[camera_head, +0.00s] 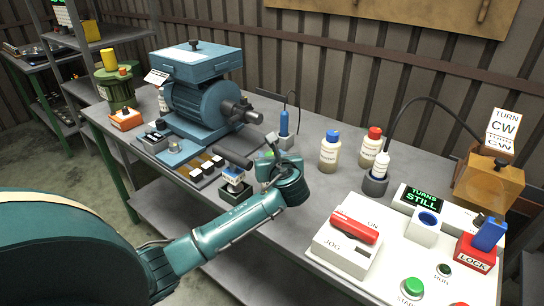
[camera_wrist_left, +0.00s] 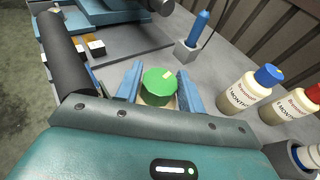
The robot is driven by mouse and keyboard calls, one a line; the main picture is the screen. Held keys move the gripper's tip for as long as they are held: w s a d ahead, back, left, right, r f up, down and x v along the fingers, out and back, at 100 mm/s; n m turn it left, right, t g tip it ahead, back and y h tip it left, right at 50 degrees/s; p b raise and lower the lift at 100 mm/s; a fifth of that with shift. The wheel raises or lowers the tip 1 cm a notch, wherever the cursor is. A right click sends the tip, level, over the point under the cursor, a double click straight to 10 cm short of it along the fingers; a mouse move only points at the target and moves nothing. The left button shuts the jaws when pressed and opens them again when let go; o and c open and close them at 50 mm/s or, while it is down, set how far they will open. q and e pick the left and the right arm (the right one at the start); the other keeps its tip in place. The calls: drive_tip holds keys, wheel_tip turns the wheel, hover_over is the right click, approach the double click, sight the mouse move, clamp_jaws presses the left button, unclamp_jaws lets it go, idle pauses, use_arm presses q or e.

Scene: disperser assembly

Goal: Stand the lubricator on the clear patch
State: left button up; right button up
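The lubricator (camera_wrist_left: 158,88) shows in the left wrist view as a round body with a green cap and a small yellow mark, seen from above. My left gripper (camera_wrist_left: 159,84) has its blue fingers on either side of it, against its sides. In the head view the left gripper (camera_head: 268,160) is over the grey bench, in front of the blue motor, and mostly hides the lubricator. I cannot tell whether its base touches the bench. The bare grey bench (camera_head: 300,205) lies right of the gripper; no marked patch is distinct. My right gripper is not in view.
A blue-capped bottle (camera_head: 329,151) and a red-capped bottle (camera_head: 370,148) stand to the right. A blue tool in a stand (camera_head: 285,132) is behind the gripper. The blue motor (camera_head: 205,100) is behind left. The control panel (camera_head: 400,255) fills the front right.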

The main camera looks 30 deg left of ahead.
use_arm(q)
drive_tip(key=o, duration=0.3)
drive_tip(key=shift+o, duration=0.2)
drive_tip(key=v, duration=1.2)
drive_tip(key=shift+r, duration=0.2)
